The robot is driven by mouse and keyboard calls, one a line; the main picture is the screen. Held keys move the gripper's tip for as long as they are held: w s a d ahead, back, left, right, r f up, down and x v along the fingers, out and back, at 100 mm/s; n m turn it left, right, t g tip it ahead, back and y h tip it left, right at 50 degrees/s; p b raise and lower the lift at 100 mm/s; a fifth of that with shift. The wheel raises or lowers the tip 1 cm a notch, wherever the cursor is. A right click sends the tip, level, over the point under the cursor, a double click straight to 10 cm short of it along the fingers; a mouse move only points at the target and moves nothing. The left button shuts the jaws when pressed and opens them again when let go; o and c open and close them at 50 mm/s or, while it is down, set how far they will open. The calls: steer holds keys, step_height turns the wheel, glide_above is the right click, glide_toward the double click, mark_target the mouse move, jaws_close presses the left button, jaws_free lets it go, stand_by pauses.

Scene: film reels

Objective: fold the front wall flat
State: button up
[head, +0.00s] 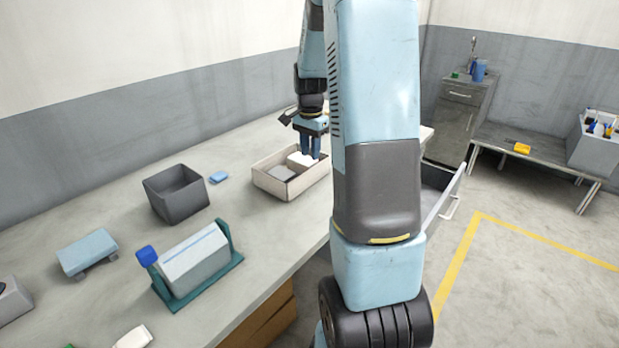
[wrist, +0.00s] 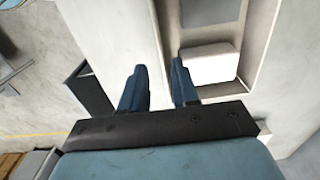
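A beige, open-topped box (head: 272,187) sits on the long bench. Its walls stand upright, and a divider crosses its inside. A white block (head: 298,159) and a flat grey piece (head: 282,173) lie in it. In the wrist view, the box's long side wall (wrist: 163,30) runs up the picture, with the white block (wrist: 210,64) to its right. My gripper (head: 310,152) points down at the box.
A dark grey bin (head: 178,196), a small blue block (head: 219,177) and a grey prism on a teal stand (head: 195,262) are on the bench to the left. An open drawer (head: 440,192) juts out to the right of my arm. The floor beyond it is clear.

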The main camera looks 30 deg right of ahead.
mark_target(310, 186)
step_height(310, 186, down, 10)
steer(key=shift+r, duration=0.1)
stand_by(0.4)
jaws_close()
